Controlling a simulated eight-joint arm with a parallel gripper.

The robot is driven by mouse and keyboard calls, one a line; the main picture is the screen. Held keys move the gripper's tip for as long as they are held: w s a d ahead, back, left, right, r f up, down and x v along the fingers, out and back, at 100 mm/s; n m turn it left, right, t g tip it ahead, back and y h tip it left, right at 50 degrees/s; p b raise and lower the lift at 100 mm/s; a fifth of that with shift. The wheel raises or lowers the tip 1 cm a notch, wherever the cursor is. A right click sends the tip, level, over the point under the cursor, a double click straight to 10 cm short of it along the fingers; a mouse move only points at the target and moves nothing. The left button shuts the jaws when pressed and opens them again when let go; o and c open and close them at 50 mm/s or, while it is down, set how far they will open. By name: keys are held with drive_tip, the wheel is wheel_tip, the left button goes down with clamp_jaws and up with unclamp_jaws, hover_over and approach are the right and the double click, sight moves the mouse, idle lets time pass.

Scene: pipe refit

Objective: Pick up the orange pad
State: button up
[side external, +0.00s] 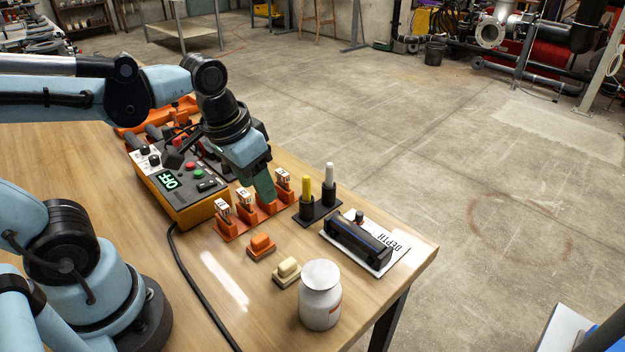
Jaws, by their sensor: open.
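The orange pad (261,245) is a small block with a raised top, lying on the wooden table in front of the row of orange holders. My gripper (266,194) points down over that row, behind the orange pad and apart from it. Its green fingers are open, though the gap between them is hard to see from this side. I cannot tell whether the fingertips touch the holder beneath them.
A cream pad (287,271) and a white jar (320,296) stand nearby. Orange holders (232,229) carry labelled white pieces. A control box (178,186) reads OFF, its black cable crossing the table. Yellow and white markers (318,193) stand upright near a black device (357,239).

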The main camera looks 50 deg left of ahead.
sight(257, 239)
drive_tip(key=shift+s+d+f+g, duration=0.1)
drive_tip(key=shift+s+f+g, duration=0.3)
drive_tip(key=shift+f, duration=1.55)
drive_tip(key=shift+s+d+f+g, duration=0.1)
drive_tip(key=shift+f+g, duration=0.5)
drive_tip(key=shift+f, duration=1.4)
drive_tip(key=shift+s+f+g, duration=0.2)
drive_tip(key=shift+f+g, duration=0.3)
drive_tip(key=shift+f, duration=1.45)
drive_tip(key=shift+c, duration=0.5)
clamp_jaws()
